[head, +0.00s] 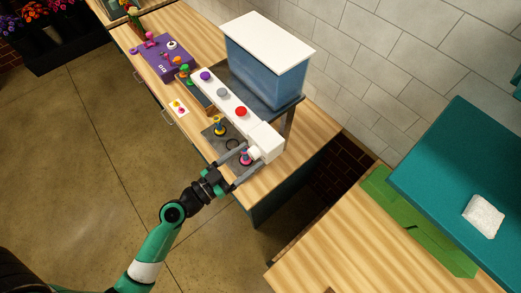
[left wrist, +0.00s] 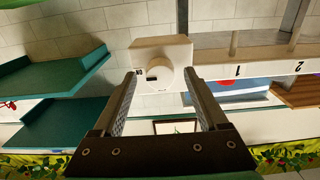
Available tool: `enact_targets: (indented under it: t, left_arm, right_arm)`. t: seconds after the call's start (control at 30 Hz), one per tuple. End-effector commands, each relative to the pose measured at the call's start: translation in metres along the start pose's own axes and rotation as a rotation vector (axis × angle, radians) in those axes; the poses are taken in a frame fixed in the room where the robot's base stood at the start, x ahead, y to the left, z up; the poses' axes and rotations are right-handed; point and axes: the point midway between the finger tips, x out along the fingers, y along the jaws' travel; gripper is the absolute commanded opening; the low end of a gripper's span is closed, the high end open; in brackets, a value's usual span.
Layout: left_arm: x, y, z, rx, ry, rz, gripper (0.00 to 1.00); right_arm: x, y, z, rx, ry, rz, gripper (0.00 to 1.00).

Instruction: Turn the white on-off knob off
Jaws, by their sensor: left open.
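The white on-off knob (head: 254,152) sits on the front of the white box (head: 267,139) at the near end of a long white panel. In the left wrist view the round knob (left wrist: 160,72) faces the camera, with a small dark mark on it and dark lettering at its left. My left gripper (head: 255,157) is open, with one finger on each side of the knob. In the left wrist view the fingertips (left wrist: 160,80) flank the knob, with gaps seeming to show on both sides. Contact cannot be told. My right gripper is not in view.
Purple (head: 205,76), grey (head: 222,92) and red (head: 241,111) buttons line the white panel. A blue tank (head: 262,68) with a white lid stands behind it.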

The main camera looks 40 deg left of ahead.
Motion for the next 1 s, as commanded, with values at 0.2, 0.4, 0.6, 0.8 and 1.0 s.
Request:
enact_targets:
  t: [0.2, 0.4, 0.6, 0.8, 1.0]
  left_arm:
    - [0.0006, -0.0011, 0.0002, 0.0, 0.001, -0.003, 0.76]
    - [0.0007, -0.0009, 0.0001, 0.0, 0.001, -0.003, 0.53]
    - [0.0006, -0.0009, 0.0, 0.0, 0.001, -0.002, 0.17]
    - [0.0006, -0.0009, 0.0, 0.0, 0.001, -0.002, 0.0]
    - [0.0006, -0.0009, 0.0002, -0.02, 0.001, -0.002, 0.0]
  right_arm:
    - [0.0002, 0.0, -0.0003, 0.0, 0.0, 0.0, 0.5]
    - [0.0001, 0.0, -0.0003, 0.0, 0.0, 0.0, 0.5]
    - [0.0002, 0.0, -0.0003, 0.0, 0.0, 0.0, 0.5]
    - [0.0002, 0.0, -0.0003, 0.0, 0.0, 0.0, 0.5]
    - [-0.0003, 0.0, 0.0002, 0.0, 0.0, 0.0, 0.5]
